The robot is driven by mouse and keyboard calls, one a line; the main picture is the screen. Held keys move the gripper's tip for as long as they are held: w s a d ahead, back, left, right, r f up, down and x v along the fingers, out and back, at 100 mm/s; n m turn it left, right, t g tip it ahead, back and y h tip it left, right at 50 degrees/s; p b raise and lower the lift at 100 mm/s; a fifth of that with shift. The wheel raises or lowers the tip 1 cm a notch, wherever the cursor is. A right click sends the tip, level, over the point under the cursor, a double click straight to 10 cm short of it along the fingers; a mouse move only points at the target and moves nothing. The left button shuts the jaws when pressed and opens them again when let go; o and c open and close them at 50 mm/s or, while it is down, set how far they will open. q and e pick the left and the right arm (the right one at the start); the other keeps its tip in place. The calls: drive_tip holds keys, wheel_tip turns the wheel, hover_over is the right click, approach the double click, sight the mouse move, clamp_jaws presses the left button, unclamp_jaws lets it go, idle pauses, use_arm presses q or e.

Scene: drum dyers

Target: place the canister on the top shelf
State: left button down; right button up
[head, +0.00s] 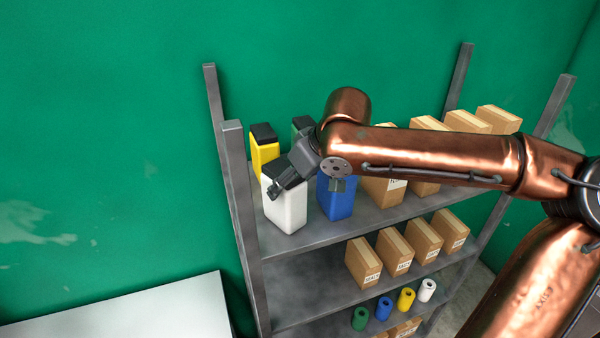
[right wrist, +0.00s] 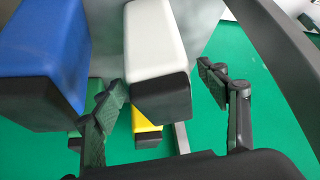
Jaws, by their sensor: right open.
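A white canister (head: 287,208) stands upright on the top shelf (head: 305,238), at its front left corner. My right gripper (head: 284,180) is at its upper part in the head view. In the right wrist view, the right gripper (right wrist: 163,80) is open, with one finger on each side of the white canister (right wrist: 155,45). The left finger is close to the canister; there is a wider gap to the right finger. Contact cannot be told. A blue canister (head: 336,202), also in the wrist view (right wrist: 42,60), stands beside it. My left gripper is not in view.
A yellow canister (head: 262,150) and a partly hidden green canister (head: 303,123) stand behind. Cardboard boxes (head: 383,190) fill the top shelf's right. Lower shelves hold boxes (head: 363,264) and small rolls (head: 384,308). A grey post (head: 240,190) rises close left of the white canister.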

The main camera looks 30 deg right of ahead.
drive_tip(key=v, duration=0.7)
idle(0.4)
